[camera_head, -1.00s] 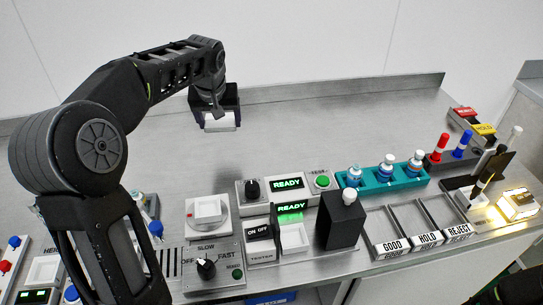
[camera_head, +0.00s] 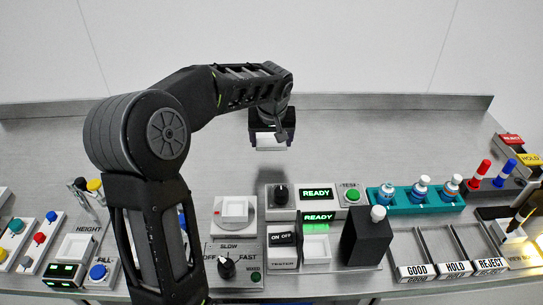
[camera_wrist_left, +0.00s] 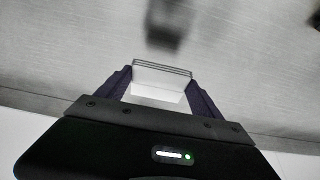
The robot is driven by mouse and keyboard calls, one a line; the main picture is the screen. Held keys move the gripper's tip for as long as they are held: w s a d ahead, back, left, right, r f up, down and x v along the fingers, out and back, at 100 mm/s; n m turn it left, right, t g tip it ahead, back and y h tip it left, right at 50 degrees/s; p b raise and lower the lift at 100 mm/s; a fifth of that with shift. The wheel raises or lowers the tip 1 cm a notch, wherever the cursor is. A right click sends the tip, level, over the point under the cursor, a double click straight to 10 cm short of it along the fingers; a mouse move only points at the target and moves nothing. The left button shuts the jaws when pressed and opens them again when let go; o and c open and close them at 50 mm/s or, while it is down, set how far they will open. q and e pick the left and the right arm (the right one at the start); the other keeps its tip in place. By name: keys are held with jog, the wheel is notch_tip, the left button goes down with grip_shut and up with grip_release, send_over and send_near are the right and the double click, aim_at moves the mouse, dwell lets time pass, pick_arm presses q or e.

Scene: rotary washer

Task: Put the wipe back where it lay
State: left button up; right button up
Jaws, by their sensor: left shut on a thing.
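The white wipe (camera_head: 269,140) is between the fingers of my left gripper (camera_head: 271,132), at the back middle of the steel bench. In the left wrist view the wipe (camera_wrist_left: 158,82) shows as a white, folded-looking piece with thin dark lines along its far edge. My left gripper (camera_wrist_left: 160,90) is shut on it, with one finger at each side. The gripper is over bare bench, behind the tester; I cannot tell its exact height. My right gripper is not in view.
In front stand the tester (camera_head: 283,264) with green READY displays, a black block (camera_head: 365,245) with a white knob, and a speed-dial box (camera_head: 236,278). A teal rack (camera_head: 412,207) of vials and the GOOD, HOLD, REJECT bins (camera_head: 453,268) are right. The back left bench is bare.

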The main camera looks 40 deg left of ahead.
aim_at(271, 151)
pick_arm(q)
jog(key=shift+f, duration=1.05)
jog(key=shift+f, duration=1.85)
jog(key=shift+f, duration=0.2)
jog(key=o, duration=1.2)
jog(key=shift+r, duration=0.15)
jog(key=shift+r, duration=0.2)
jog(key=v, duration=1.1)
jog(key=shift+s+r, duration=0.15)
jog(key=shift+r, duration=0.2)
